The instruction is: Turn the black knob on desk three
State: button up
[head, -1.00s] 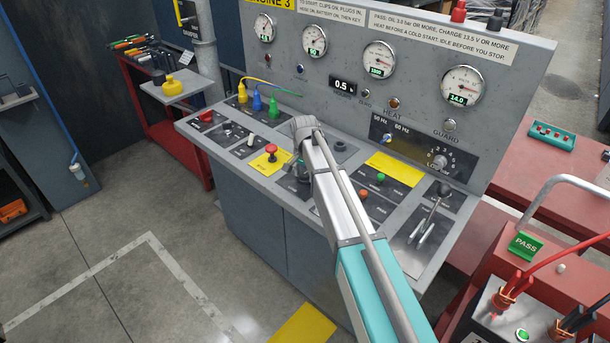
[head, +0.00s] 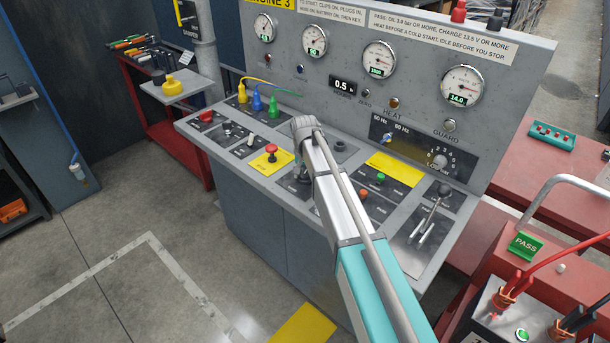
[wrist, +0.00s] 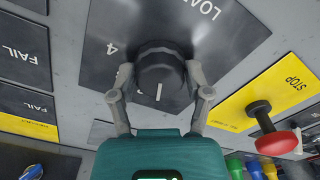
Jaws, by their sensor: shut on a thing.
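The black knob (wrist: 161,66) fills the top middle of the wrist view. It is round and ridged, with a white pointer line facing the bottom of the picture. It sits on a dark plate (wrist: 230,40) with "LOAD" lettering and a figure 4 at its left. My gripper (wrist: 160,84) is shut on the knob, one finger on each side. In the head view my arm reaches down onto the sloping top of the desk (head: 255,215) marked ENGINE 3 and hides most of this knob.
A red stop button (wrist: 277,142) on a yellow plate is close by; it also shows in the head view (head: 271,150). Levers (head: 432,212), green and red buttons and coloured plugs (head: 257,101) share the desktop. Upright gauges (head: 379,59) stand behind. Grey floor (head: 130,215) is clear at left.

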aim_at(305, 173)
jog(key=n, duration=0.5)
jog(key=shift+s+n, duration=0.1)
jog(key=shift+n, duration=0.2)
jog(key=n, duration=0.6)
dwell(0.4)
jog(key=o, duration=1.2)
jog(key=shift+r+p, duration=0.5)
jog(key=shift+p, duration=0.1)
notch_tip(305, 173, up, 8)
jog(key=p, duration=0.8)
jog(key=shift+r, duration=0.1)
